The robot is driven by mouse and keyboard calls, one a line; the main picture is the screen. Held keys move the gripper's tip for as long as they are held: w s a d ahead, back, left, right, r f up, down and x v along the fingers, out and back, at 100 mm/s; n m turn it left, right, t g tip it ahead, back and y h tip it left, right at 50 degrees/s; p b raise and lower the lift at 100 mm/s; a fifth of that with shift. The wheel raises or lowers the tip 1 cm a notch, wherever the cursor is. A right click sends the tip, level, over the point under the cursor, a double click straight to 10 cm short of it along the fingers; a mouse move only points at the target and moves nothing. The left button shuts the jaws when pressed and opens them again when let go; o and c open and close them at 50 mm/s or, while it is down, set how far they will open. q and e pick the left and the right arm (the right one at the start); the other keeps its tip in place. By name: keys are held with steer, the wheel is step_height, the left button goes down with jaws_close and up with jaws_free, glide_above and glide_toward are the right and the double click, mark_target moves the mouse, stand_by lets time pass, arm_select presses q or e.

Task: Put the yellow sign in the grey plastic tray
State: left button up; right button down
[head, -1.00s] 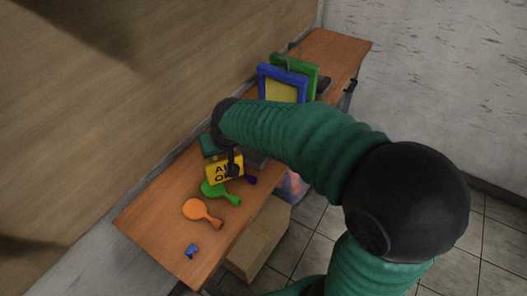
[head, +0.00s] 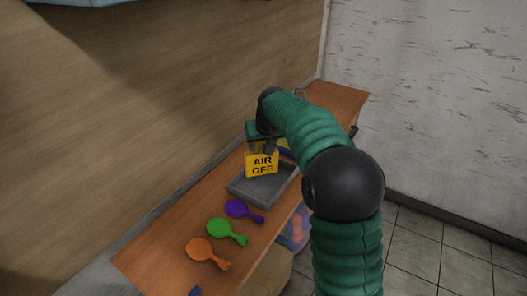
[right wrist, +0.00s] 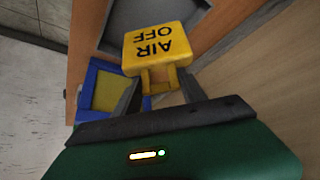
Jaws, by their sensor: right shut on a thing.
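The grey plastic tray (head: 245,193) lies on the bench just below and in front of the sign. The sign overlaps the tray's back part in the head view; I cannot tell whether it touches. Part of the tray shows in the right wrist view (right wrist: 118,35). My left gripper is not in view.
A blue frame with a yellow panel (right wrist: 103,92) is near the gripper in the right wrist view. A wall rises behind the bench.

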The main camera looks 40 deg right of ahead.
mark_target(261, 153)
steer(key=f, duration=0.3)
steer(key=shift+s+a+f+b, duration=0.1)
steer(key=shift+a+b, duration=0.15)
steer(key=shift+b, duration=0.15)
steer(key=shift+d+f, duration=0.45)
steer(key=shift+d, duration=0.4)
steer(key=c, duration=1)
jaws_free()
steer(key=shift+d+f, duration=0.1)
steer(key=shift+d, duration=0.2)
steer(key=shift+o, duration=1.2)
steer(key=shift+d, duration=0.2)
steer(key=shift+o, duration=0.5)
steer(key=shift+a, duration=0.45)
steer(key=shift+a+r, duration=0.35)
steer(key=shift+a, duration=0.2)
steer(key=shift+d+r, duration=0.1)
arm_select(q)
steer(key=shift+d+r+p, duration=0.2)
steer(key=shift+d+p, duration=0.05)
steer(key=shift+p, duration=0.25)
arm_select(e)
steer(key=v, duration=1.1)
steer(key=shift+s+d, duration=0.25)
steer(key=shift+d, duration=0.1)
